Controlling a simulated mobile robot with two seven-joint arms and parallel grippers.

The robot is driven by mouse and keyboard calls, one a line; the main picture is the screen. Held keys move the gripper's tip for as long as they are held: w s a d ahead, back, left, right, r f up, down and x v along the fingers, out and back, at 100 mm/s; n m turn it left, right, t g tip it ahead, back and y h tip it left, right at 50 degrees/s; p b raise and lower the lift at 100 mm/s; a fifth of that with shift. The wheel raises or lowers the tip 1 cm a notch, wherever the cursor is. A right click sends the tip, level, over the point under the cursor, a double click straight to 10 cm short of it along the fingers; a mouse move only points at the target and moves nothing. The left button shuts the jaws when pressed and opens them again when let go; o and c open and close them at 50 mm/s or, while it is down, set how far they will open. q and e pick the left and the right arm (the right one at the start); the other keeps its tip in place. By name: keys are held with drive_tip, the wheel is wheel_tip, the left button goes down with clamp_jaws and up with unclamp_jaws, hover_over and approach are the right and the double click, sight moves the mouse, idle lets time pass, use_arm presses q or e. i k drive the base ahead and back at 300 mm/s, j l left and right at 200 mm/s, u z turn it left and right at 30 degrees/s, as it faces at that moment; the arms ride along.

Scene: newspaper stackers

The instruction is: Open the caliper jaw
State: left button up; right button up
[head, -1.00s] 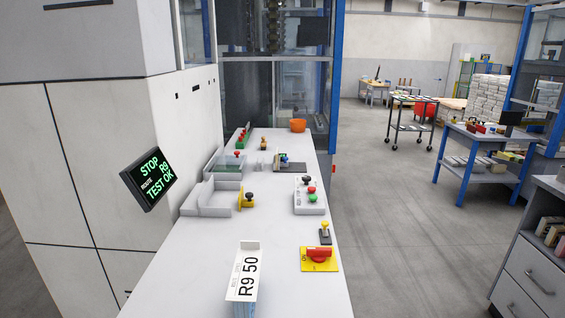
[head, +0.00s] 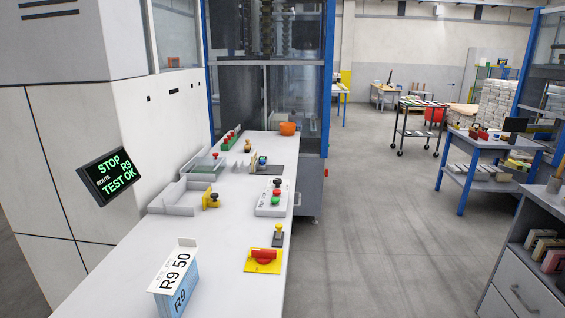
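A small device with a dark base and a little blue display (head: 262,160) stands on the long light-grey bench (head: 222,235), towards its far end. It may be the caliper, but it is too small for me to make out a jaw or tell whether it is open. Neither my left nor my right gripper is in view.
A screen (head: 108,175) hangs left.

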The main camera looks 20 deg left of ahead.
sight(257, 166)
drive_tip(key=i+l+u, duration=0.1)
drive_tip(key=i+l, duration=0.3)
drive_tip(key=i+l+u, duration=0.1)
drive_tip(key=i+l, duration=0.3)
drive_tip(key=l, duration=0.15)
drive_tip(key=i+l+u, duration=0.15)
drive_tip(key=i+l, duration=0.2)
drive_tip(key=l, duration=0.15)
